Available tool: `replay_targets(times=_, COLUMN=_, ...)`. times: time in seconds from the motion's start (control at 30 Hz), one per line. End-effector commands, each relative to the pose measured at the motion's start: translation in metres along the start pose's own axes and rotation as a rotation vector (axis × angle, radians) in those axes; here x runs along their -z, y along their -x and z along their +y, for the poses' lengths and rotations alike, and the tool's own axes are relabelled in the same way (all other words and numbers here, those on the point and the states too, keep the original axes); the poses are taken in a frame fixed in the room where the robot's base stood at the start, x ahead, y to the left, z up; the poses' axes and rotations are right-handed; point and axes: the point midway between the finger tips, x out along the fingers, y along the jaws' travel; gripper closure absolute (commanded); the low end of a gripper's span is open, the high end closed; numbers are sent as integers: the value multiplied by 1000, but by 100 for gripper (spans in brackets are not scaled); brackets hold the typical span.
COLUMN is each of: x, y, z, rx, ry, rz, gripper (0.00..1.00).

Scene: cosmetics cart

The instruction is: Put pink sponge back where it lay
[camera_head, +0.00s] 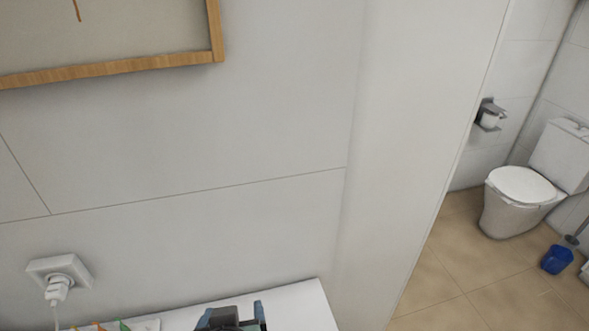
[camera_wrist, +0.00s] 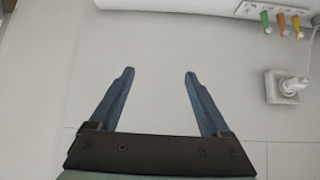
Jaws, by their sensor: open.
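No pink sponge shows in either view. My gripper (camera_head: 233,313) is at the bottom edge of the head view, over or near a white surface (camera_head: 297,307), and is partly cut off by the frame. In the wrist view my gripper (camera_wrist: 159,74) has its two blue fingers wide apart, with nothing between them but the pale wall behind.
A power socket with a plug (camera_head: 60,278) is on the wall at left; it also shows in the wrist view (camera_wrist: 285,86). Small green and orange items (camera_wrist: 280,22) sit beside a white strip. A wood-framed picture (camera_head: 120,68) hangs above. A toilet (camera_head: 530,185) stands far right.

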Motion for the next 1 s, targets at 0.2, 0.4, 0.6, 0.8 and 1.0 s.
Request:
replay_targets(times=0.2, x=199, y=104, z=50, rx=-87, ry=-35, rz=668, gripper=19)
replay_targets(times=0.4, x=298, y=254, z=82, rx=-178, ry=-23, rz=1205, gripper=19)
replay_targets(times=0.6, x=321, y=352, z=92, rx=-236, ry=1, rz=1509, gripper=19)
replay_targets(times=0.8, x=323, y=371, z=93, rx=-247, ry=8, rz=1567, gripper=19)
replay_targets(times=1.0, x=321, y=368, z=92, rx=-246, ry=7, rz=1563, gripper=19)
